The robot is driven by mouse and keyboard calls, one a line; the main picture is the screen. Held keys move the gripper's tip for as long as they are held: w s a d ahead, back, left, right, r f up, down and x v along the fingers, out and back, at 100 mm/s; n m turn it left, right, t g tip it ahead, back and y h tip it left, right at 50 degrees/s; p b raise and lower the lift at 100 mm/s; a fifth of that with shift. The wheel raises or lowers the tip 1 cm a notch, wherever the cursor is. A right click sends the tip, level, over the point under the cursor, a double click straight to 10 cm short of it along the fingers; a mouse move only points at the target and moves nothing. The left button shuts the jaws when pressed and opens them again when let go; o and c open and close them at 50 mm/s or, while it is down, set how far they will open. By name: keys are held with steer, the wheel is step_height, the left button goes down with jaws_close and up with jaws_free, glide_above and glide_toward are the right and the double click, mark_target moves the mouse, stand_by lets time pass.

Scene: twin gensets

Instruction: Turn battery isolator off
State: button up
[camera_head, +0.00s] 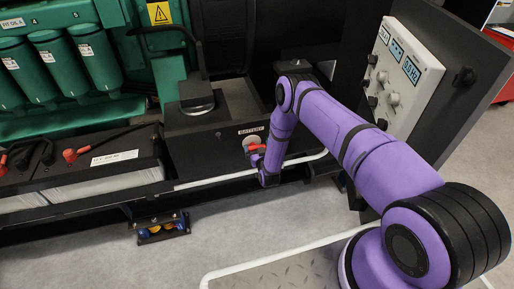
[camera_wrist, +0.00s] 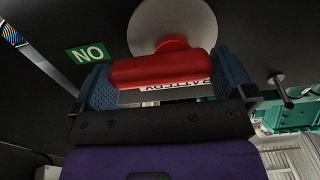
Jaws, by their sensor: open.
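The battery isolator has a red handle (camera_wrist: 165,68) on a pale round plate (camera_wrist: 172,22). The handle lies crosswise in the wrist view. My gripper (camera_wrist: 166,76) is open, with a blue pad at each end of the handle. The handle fills most of the gap; I cannot tell whether the pads touch it. In the head view the isolator plate (camera_head: 252,141) sits on a dark panel under a "BATTERY" label (camera_head: 251,130). My gripper (camera_head: 258,152) is at it, and the arm partly hides the handle.
Batteries (camera_head: 95,170) with red-capped terminals stand at left. A pale rail runs below the isolator panel. A control panel (camera_head: 400,75) with knobs stands at right, behind my arm. A small block with coloured parts (camera_head: 162,229) lies near the floor.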

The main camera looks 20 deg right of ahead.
steer(key=shift+w, duration=0.25)
steer(key=c, duration=0.6)
steer(key=shift+o, duration=0.2)
steer(key=m, duration=0.4)
steer(key=f+m, duration=0.1)
steer(key=m, duration=0.1)
steer(key=shift+d+m, duration=0.2)
steer(key=shift+m, duration=0.1)
steer(key=m, duration=0.5)
steer(key=shift+a+f+m, duration=0.1)
steer(key=shift+f+m, duration=0.2)
steer(key=shift+f, duration=0.05)
steer(key=m, duration=0.5)
steer(key=shift+a+f+m, duration=0.3)
